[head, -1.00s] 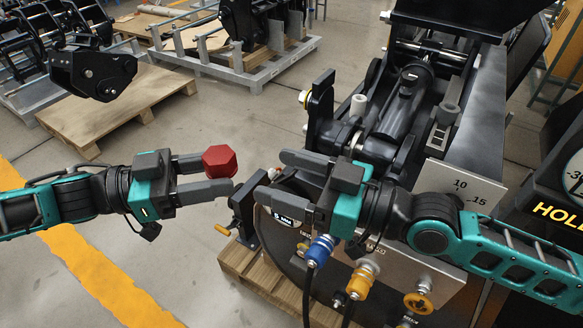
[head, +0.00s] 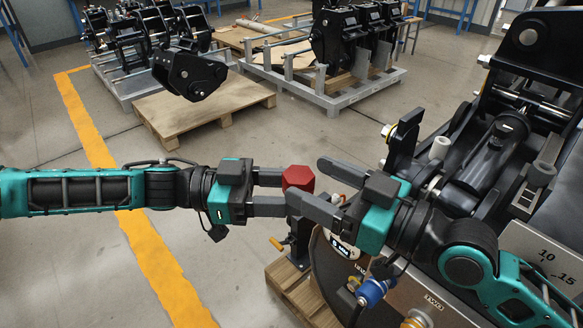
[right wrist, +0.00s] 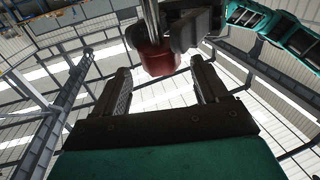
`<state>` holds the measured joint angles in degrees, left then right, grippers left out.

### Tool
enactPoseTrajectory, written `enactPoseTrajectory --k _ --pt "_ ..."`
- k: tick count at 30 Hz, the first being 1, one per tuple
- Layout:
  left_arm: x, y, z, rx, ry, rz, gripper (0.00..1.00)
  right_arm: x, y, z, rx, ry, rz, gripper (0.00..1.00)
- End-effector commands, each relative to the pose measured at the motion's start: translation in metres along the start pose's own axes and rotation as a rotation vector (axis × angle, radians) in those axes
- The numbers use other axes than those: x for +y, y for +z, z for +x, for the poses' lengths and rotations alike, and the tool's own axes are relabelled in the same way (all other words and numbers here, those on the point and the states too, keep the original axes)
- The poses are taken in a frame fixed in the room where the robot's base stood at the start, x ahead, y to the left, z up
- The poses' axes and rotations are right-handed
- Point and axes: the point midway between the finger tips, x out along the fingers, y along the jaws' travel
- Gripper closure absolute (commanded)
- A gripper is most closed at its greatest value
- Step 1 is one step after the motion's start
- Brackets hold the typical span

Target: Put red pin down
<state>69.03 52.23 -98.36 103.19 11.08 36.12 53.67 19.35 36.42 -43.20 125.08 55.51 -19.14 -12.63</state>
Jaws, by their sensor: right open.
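The red pin shows its six-sided red head (head: 298,179) near the middle of the head view. My left gripper (head: 284,192) comes in from the left and holds the pin at its fingertips. In the right wrist view the red head (right wrist: 158,60) and a silvery shaft (right wrist: 151,18) show beside my left gripper's dark fingers. My right gripper (head: 308,182) is open, its two fingers spread toward the pin. Its fingertips (right wrist: 160,72) lie on either side of the red head in the right wrist view. I cannot tell whether they touch it.
A large black coupler machine (head: 480,165) stands at the right, with a blue hose fitting (head: 372,291) below my right gripper. A wooden pallet (head: 200,118) lies on the floor behind, with a black coupler part (head: 188,72) above it. The floor at the left is clear.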

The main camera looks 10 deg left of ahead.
Motion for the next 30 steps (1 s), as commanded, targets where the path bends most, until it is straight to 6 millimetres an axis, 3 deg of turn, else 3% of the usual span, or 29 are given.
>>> enactPoseTrajectory --k 9,23,30 --pt "0.000 -0.001 0.000 0.001 0.000 0.000 0.84 0.000 -0.001 0.041 0.002 0.000 -0.001 0.27" --pt "0.000 -0.001 0.000 0.001 0.000 0.000 0.84 0.000 0.000 0.052 -0.001 -0.001 -0.001 0.27" --pt "0.000 -0.001 0.000 0.001 0.000 0.000 0.84 0.000 0.000 0.051 -0.001 -0.001 -0.001 0.48"
